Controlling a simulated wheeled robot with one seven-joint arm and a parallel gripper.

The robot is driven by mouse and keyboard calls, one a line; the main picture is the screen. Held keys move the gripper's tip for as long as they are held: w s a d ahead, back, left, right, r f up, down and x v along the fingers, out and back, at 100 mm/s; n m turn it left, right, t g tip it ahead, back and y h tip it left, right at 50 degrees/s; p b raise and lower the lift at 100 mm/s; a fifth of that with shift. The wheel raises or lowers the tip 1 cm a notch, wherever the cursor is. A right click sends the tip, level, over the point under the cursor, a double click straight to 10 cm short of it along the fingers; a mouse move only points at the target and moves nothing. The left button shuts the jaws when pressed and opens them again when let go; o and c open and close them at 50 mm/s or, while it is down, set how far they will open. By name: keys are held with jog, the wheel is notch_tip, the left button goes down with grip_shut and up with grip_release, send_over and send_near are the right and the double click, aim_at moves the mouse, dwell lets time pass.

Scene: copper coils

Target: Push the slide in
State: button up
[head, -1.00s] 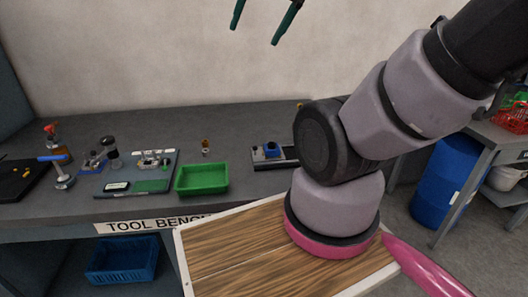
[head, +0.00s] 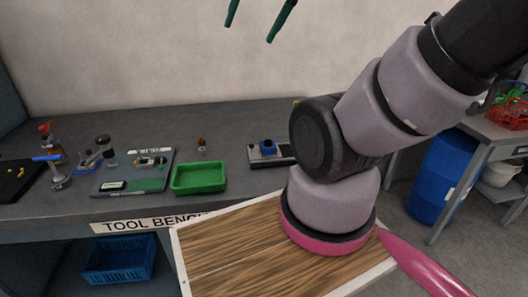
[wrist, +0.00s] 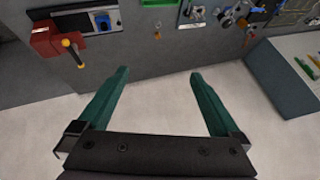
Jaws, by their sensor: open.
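A dark slide unit with a blue block (head: 269,146) on it sits on the bench, partly hidden behind my arm in the head view. It also shows at the top left of the wrist view, with the blue block (wrist: 102,22) on a dark strip. My gripper (head: 248,32) has two teal fingers, set wide apart with nothing between them. In the head view they show at the top, against the wall. In the wrist view my gripper (wrist: 159,73) is well clear of the slide unit. I cannot tell how far in the slide is.
A green tray (head: 199,178), a small brass piece (head: 202,143) and a grey-green board (head: 125,180) stand left of the slide unit. A red clamp-like part (wrist: 55,42) with a yellow-tipped handle sits beside the unit in the wrist view. The bench behind the tray is mostly clear.

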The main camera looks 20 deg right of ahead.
jog(key=c, duration=0.5)
jog(key=shift+w+d+f, duration=0.1)
jog(key=shift+w+f, duration=0.05)
jog(key=shift+w, duration=0.3)
jog(key=c, duration=0.4)
jog(key=w+d+f+n+g+h, duration=0.1)
jog(key=w+d+f+g+h, duration=0.2)
jog(key=w+f, duration=0.9)
jog(key=w+d+f+g, duration=0.1)
jog(key=w+f, duration=0.1)
jog(key=f, duration=0.7)
jog(key=w+d+f+n+g, duration=0.1)
jog(key=w+f+g, duration=0.1)
jog(key=f, duration=0.8)
jog(key=w+d+f+n+g+h, duration=0.1)
jog(key=w+f, duration=0.3)
jog(key=f, duration=0.5)
jog(key=shift+w+d+f, duration=0.15)
jog(key=shift+d+f, duration=0.2)
jog(key=shift+f, duration=0.05)
jog(key=shift+c, duration=0.3)
grip_shut()
jog(key=shift+d, duration=0.1)
